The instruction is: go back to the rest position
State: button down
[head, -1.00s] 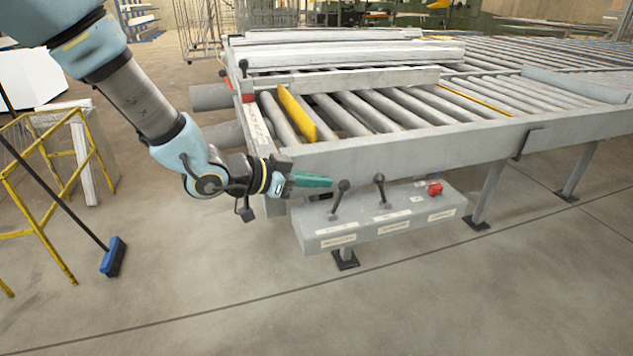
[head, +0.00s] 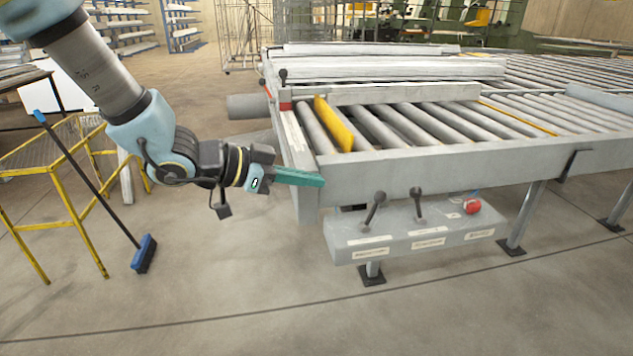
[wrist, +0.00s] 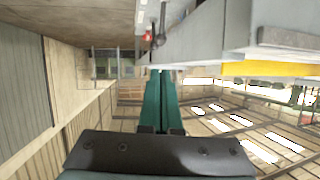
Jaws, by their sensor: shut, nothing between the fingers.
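My gripper (head: 318,180) is shut and empty, with its green fingers together. In the head view it points right, in front of the left front corner of the roller bench (head: 440,160) and above the left end of the grey control box. In the wrist view the green fingers (wrist: 162,90) lie side by side, with nothing held. The grey control box (head: 415,235) hangs under the bench front. It has two black levers (head: 376,205) and (head: 418,203), and a red button (head: 472,206).
White profiles (head: 390,68) lie at the back of the bench, with a yellow bar (head: 333,124) among the rollers. A yellow-framed stand (head: 60,180) and a blue broom (head: 144,252) are at left. The floor in front is clear.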

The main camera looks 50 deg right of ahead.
dwell(0.5)
jog(key=w+a+f+n+t+y, duration=0.25)
jog(key=w+a+n+t, duration=0.25)
jog(key=w+a, duration=0.55)
jog(key=w+a+f+n+t+y, duration=0.25)
jog(key=w+a+n+t, duration=0.45)
jog(key=w, duration=0.7)
jog(key=w+a+n+y, duration=0.3)
jog(key=a+y, duration=0.1)
jog(key=a, duration=1)
jog(key=s+a+n+g+y, duration=0.1)
jog(key=s+a+n, duration=0.3)
jog(key=a, duration=0.4)
jog(key=s+a+n+g+y, duration=0.1)
jog(key=s+a+n+g, duration=0.2)
jog(key=a, duration=0.5)
jog(key=shift+s+n+y, duration=0.4)
jog(key=shift+s+n, duration=0.2)
jog(key=shift+s, duration=0.25)
